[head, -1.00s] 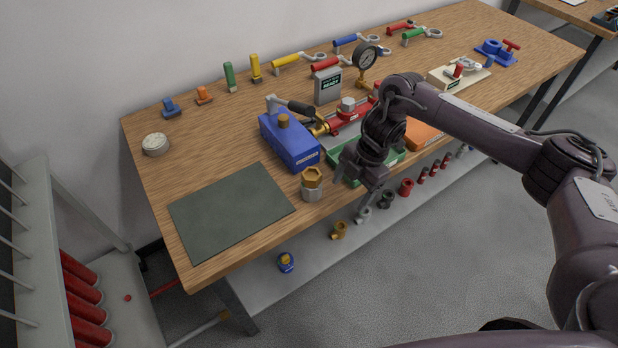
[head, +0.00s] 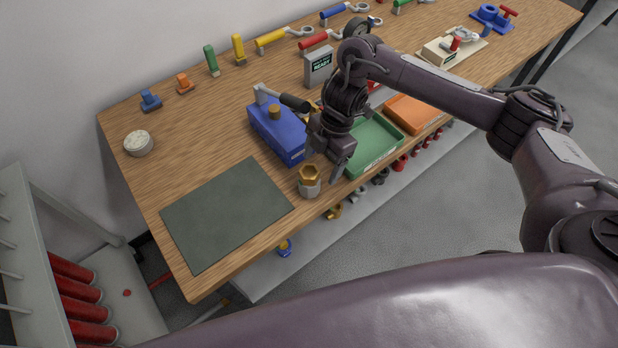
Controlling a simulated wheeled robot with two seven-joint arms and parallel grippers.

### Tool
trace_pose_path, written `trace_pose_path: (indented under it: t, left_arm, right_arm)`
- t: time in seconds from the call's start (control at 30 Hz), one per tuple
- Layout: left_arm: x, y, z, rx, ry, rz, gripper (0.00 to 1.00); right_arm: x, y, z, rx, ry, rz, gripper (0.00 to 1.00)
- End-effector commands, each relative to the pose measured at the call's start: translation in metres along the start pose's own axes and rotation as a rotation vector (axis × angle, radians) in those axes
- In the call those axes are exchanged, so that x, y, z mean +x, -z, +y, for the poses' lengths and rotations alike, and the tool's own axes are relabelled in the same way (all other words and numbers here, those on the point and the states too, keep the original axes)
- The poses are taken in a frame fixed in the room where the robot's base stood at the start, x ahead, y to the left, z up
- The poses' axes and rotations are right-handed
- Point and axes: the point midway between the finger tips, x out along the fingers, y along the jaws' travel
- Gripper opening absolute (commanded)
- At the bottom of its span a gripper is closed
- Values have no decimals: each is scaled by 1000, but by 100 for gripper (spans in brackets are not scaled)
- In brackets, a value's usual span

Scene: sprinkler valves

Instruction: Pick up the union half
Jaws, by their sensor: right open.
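The union half appears to be the brass hex-topped fitting (head: 309,180) with a grey lower part, upright near the front edge of the wooden bench, just right of the dark green mat. My right gripper (head: 322,166) points down just behind and right of it. Its fingers are open, one toward the blue box and one close to the fitting's right side. The gripper appears empty, and the fitting is not between the fingertips. I cannot tell whether a finger touches it. My left gripper is not in view.
The dark green mat (head: 226,214) is bare. A blue box (head: 277,134) stands behind the fitting. A green tray (head: 374,146) and an orange tray (head: 413,113) lie right of the gripper. A round tin (head: 138,143) sits at the left. Several handles line the back.

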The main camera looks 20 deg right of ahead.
Motion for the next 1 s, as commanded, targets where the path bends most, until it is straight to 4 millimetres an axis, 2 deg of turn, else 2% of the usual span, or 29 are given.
trace_pose_path:
  t: [0.03, 0.3, 0.37, 0.47, 0.6, 0.9, 1.0]
  left_arm:
    - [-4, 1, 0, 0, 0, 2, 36]
    - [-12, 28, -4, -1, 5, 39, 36]
    - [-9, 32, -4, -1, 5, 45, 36]
    - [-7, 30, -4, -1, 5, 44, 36]
    - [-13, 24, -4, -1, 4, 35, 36]
    - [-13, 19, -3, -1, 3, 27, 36]
    - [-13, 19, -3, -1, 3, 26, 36]
  right_arm:
    - [0, 8, 0, -1, 1, 3, 76]
    - [6, 28, 0, -1, 1, 2, 76]
    - [19, 29, -1, 3, 4, 4, 76]
    - [37, 28, -2, 3, 4, 3, 76]
    - [51, 28, 0, 2, 1, 1, 76]
    - [58, 27, 0, 1, -1, 0, 76]
    - [58, 27, 0, 1, -1, 0, 64]
